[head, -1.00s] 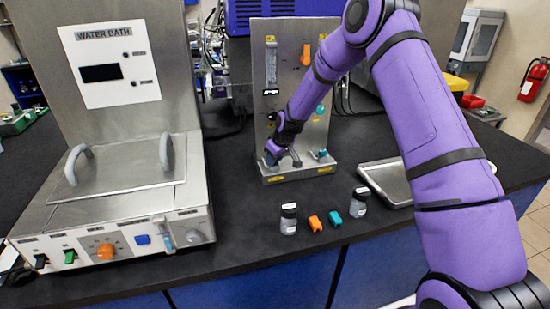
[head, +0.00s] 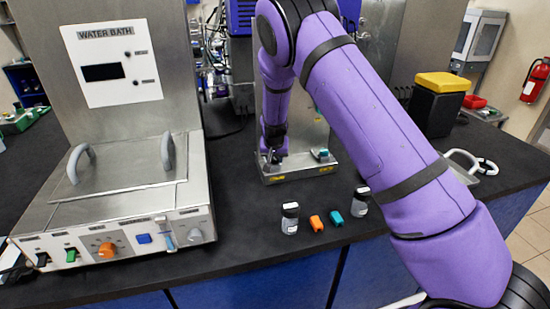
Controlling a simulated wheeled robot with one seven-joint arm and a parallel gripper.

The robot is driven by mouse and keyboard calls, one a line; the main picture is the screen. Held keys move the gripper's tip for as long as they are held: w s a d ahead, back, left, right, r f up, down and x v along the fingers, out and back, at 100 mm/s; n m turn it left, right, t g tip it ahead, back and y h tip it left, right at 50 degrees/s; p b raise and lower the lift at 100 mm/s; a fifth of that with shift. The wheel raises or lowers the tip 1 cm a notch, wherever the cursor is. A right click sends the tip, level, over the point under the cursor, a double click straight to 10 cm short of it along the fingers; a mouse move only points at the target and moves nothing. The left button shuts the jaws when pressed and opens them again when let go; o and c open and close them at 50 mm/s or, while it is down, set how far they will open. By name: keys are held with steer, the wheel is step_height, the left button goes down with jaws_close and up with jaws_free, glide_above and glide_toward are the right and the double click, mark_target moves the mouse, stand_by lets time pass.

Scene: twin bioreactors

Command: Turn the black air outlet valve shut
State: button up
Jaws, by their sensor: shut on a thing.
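The steel valve panel (head: 310,172) stands on the dark bench, mostly hidden behind my arm. My gripper (head: 272,157) points down at the left end of its base ledge. It is shut on the black air outlet valve, which shows only as a small dark patch at the fingertips. The gripper hides most of that valve, so its handle angle cannot be told. A teal-handled valve (head: 320,154) sits on the right of the same ledge, apart from my gripper.
The water bath (head: 120,185) fills the left of the bench. Two small jars (head: 290,218) (head: 361,201), an orange piece (head: 316,223) and a teal piece (head: 336,217) lie in front of the panel. A yellow-topped black box (head: 437,105) stands at the right.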

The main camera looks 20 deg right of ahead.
steer(key=shift+m, duration=0.5)
steer(key=o, duration=0.9)
steer(key=v, duration=1)
steer(key=shift+a+r, duration=0.25)
steer(key=shift+r, duration=0.15)
